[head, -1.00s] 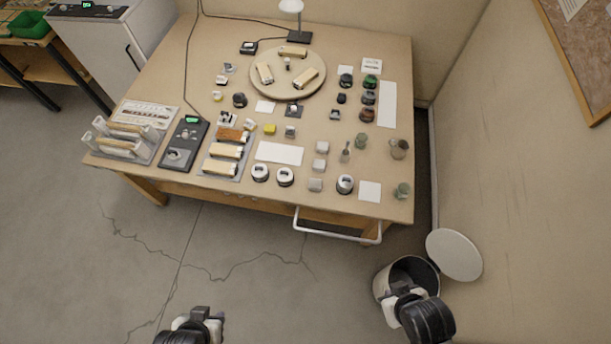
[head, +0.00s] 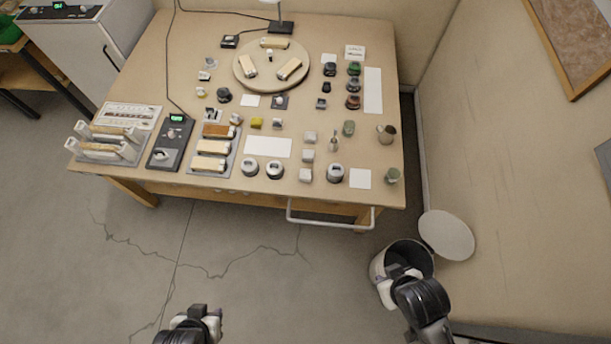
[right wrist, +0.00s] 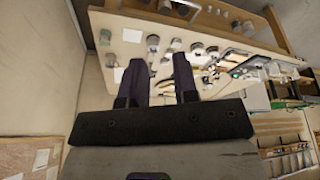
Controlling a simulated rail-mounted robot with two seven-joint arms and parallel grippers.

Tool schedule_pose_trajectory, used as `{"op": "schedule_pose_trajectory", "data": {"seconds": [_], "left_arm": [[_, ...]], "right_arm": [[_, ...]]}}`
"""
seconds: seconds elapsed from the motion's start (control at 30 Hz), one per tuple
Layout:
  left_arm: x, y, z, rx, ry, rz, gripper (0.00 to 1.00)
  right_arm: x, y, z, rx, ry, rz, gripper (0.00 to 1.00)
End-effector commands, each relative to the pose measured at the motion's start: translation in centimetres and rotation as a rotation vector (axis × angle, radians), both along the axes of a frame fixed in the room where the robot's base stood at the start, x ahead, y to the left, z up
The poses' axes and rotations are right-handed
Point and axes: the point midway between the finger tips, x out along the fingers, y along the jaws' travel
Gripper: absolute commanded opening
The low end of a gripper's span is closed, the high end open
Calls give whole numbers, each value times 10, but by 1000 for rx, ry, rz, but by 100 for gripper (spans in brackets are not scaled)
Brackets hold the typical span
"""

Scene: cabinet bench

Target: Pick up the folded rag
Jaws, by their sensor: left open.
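I cannot make out a folded rag in either view. My left gripper (head: 208,312) is at the bottom of the head view, above the bare floor in front of the bench, open, with nothing seen in it. My right gripper (head: 396,284) appears in front of the mouth of a white bin in the head view. In the right wrist view its two dark fingers (right wrist: 160,68) stand apart with nothing between them. The bin's inside is dark and partly hidden by my right arm.
The wooden bench (head: 330,200) carries several blocks, jars, white cards and a round turntable (head: 245,85). A white bar handle (head: 330,222) sticks out from its front edge. The bin (head: 378,262) stands by the right wall beside a round lid (head: 447,234). The floor in front is clear.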

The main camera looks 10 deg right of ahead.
Motion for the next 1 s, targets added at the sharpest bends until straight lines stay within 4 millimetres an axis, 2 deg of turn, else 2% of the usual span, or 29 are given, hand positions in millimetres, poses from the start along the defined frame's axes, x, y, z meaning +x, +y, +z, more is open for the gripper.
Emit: {"op": "schedule_pose_trajectory", "data": {"seconds": [0.07, 0.63, 0.87, 1.0], "left_arm": [[0, -1, 0, -4, 0, 3, 40], [0, -2, 0, -7, 0, 4, 40], [0, 1, -1, 2, 0, -1, 40], [0, 1, -16, 4, -2, -3, 40]], "right_arm": [[0, 1, 0, 1, 0, -1, 35], [0, -1, 0, -4, 0, 3, 90], [1, -2, 0, -6, -2, 4, 92], [13, -1, -10, -4, -33, 2, 92]]}}
